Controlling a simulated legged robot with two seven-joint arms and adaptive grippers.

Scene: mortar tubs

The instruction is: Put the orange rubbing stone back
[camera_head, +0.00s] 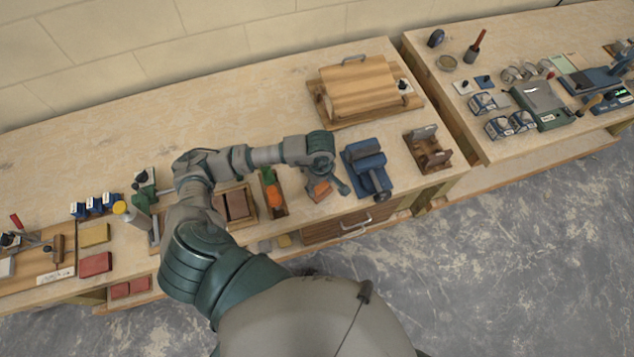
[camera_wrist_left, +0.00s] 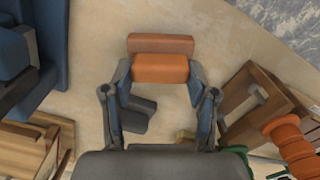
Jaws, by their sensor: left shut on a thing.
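The orange rubbing stone (camera_head: 320,190) is a small block, with a lighter and a darker orange face in the left wrist view (camera_wrist_left: 160,68). My left gripper (camera_head: 326,183) is shut on it, with one finger on each side in the wrist view. It holds the stone over the bench, between a narrow wooden tray (camera_head: 281,211) on the left and a blue clamp-like device on the right. I cannot tell how far the stone is above the bench top. My right gripper is in neither view.
The narrow tray holds an orange and green item (camera_head: 274,195). Left of it, a wooden tray holds brown blocks (camera_head: 237,205). The blue device (camera_head: 367,167) and a wooden stand (camera_head: 428,150) are on the right. A wooden box (camera_head: 362,88) stands behind. The bench's front edge is close.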

